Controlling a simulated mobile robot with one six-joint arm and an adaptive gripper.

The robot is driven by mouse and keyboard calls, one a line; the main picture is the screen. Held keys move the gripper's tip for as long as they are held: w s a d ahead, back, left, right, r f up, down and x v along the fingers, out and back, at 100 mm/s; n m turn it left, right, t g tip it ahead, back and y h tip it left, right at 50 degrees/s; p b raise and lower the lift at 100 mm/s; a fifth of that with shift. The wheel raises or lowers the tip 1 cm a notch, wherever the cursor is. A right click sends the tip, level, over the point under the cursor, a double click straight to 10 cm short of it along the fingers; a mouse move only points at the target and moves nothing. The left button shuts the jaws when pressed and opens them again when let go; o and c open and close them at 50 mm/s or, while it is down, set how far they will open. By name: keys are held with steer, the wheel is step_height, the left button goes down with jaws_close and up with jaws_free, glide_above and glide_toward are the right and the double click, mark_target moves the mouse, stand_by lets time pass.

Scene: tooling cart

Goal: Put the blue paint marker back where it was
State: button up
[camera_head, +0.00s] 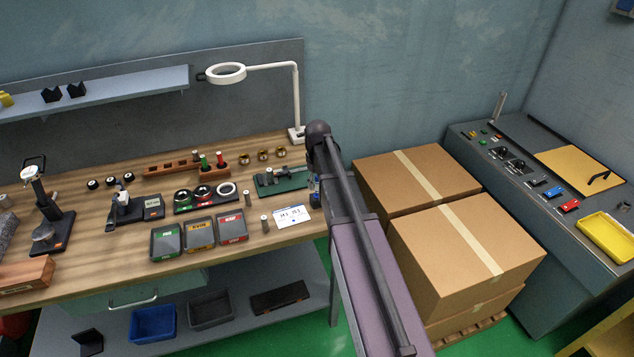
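A small blue and dark thing (316,190) shows at the right end of the wooden bench, close beside the long dark bar. It is too small and partly hidden to tell whether it is the blue paint marker. A brown wooden rack (176,169) stands at the back of the bench. A green-topped marker (204,162) and a red-topped marker (220,160) stand upright at its right end. No blue marker can be made out in the rack. My gripper cannot be made out in this view.
On the bench stand green, yellow and red labelled trays (199,233), a white card (291,216), a green fixture (281,181) and a white ring lamp (298,131).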

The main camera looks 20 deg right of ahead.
steer(key=shift+r, duration=0.25)
step_height(320, 180, up, 12)
steer(key=p, duration=1.2)
steer(key=shift+r+p, duration=0.15)
steer(key=shift+p, duration=0.25)
stand_by(0.5)
steer(key=s+a+m, duration=0.1)
steer(key=s+a, duration=0.4)
steer(key=s, duration=0.5)
steer(key=s+a+m, duration=0.2)
steer(key=s+a, duration=0.3)
steer(key=s, duration=0.5)
steer(key=shift+s+m, duration=0.3)
